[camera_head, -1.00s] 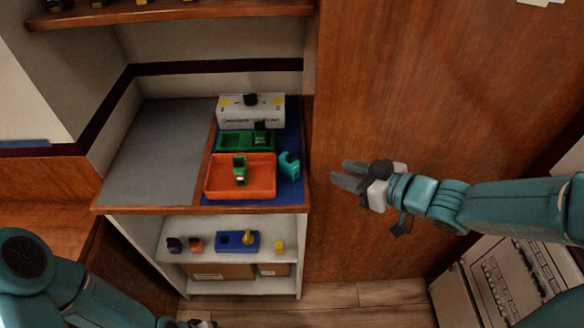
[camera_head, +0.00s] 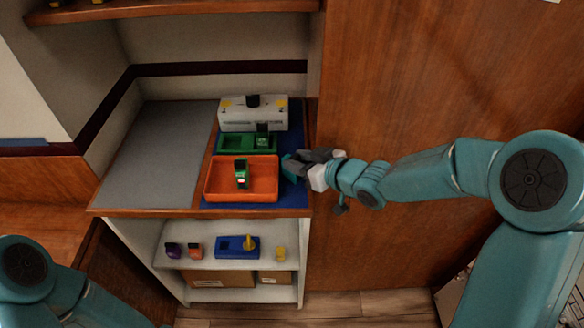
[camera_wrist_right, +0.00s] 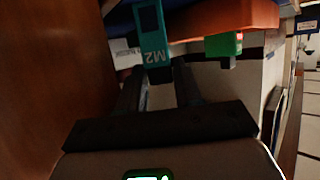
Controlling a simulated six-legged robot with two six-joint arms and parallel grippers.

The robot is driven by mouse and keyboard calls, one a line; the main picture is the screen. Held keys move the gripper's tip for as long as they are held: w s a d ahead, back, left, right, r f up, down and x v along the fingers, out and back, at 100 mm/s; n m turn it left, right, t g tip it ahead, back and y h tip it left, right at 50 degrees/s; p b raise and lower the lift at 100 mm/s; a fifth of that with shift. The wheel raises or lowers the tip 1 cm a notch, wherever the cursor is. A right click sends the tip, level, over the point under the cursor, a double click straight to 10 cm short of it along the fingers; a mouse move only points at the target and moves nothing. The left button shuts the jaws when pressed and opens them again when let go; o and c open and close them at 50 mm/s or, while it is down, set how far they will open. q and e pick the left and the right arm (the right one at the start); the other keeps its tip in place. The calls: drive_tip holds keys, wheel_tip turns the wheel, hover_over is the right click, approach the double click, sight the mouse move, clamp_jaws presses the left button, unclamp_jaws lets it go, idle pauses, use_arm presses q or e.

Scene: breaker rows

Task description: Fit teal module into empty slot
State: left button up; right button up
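The teal module (camera_wrist_right: 152,30), marked M2, stands at the right end of the blue mat; in the head view only a teal edge (camera_head: 287,162) shows beside my gripper. My right gripper (camera_head: 293,162) reaches it from the right. In the right wrist view its two fingers (camera_wrist_right: 160,75) are apart, with the module just ahead of and between their tips; I see no grip on it. The green holder (camera_head: 232,143) behind the orange tray has a green module at its right and an open recess at its left. My left gripper is out of view.
The orange tray (camera_head: 215,192) holds a green module (camera_head: 241,174), close left of my right gripper. A white box (camera_head: 235,115) with a black knob stands behind. The grey counter (camera_head: 160,150) at left is clear. A wooden panel (camera_head: 420,80) is at right.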

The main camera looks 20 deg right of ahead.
clamp_jaws()
drive_tip(key=shift+r, duration=0.15)
drive_tip(key=shift+a+r, duration=0.2)
drive_tip(key=shift+r, duration=0.05)
wheel_tip(320, 180, up, 7)
drive_tip(key=shift+f+p, duration=0.1)
drive_tip(key=shift+p, duration=1.05)
drive_tip(key=s+a+b, duration=0.2)
drive_tip(key=s+a, duration=0.2)
drive_tip(key=a, duration=0.5)
drive_tip(key=s+a+b, duration=0.2)
drive_tip(key=s+a, duration=0.2)
drive_tip(key=a, duration=0.5)
drive_tip(key=shift+f+b, duration=0.3)
drive_tip(key=shift+b, duration=0.1)
